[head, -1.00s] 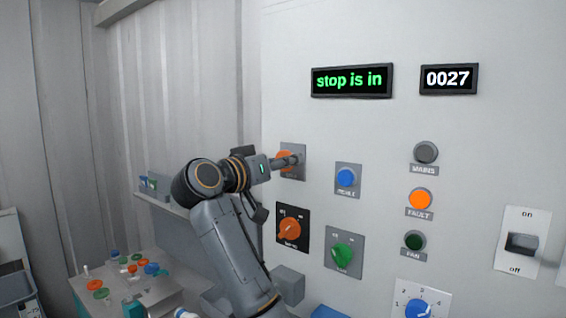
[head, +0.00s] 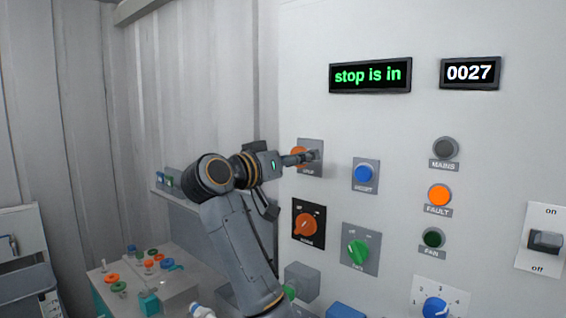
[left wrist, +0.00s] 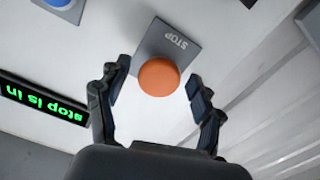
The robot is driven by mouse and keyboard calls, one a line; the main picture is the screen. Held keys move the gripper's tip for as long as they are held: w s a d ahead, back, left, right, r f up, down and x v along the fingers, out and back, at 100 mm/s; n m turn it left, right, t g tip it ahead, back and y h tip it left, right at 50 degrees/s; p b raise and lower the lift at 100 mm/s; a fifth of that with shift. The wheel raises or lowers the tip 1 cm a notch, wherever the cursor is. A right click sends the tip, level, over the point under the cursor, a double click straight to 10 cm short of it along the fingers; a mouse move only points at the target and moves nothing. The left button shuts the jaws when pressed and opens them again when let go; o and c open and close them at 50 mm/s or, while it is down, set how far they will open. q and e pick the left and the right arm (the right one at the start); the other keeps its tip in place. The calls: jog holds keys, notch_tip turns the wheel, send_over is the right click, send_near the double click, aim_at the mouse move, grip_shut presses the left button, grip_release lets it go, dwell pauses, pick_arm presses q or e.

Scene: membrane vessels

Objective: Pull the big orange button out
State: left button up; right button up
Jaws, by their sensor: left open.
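The big orange button (head: 298,154) sits on a grey plate on the white wall panel, partly hidden behind my left gripper in the head view. In the left wrist view the orange button (left wrist: 159,77) shows as a round cap on a plate marked STOP. My left gripper (head: 313,156) is in front of the plate. Its two fingers (left wrist: 158,93) are spread on either side of the button in the wrist picture, with visible gaps. The green display (head: 368,76) reads "stop is in". My right gripper is not in view.
A blue button (head: 364,173) is right of the plate. Below are an orange knob (head: 306,225) and a green knob (head: 357,252). Indicator lamps, including an orange one (head: 439,195), and a switch (head: 545,241) are further right. A small table (head: 180,287) with coloured parts stands lower left.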

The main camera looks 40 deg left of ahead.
pick_arm(q)
jog(key=s+a, duration=0.1)
jog(key=s, duration=1)
jog(key=shift+s, duration=0.4)
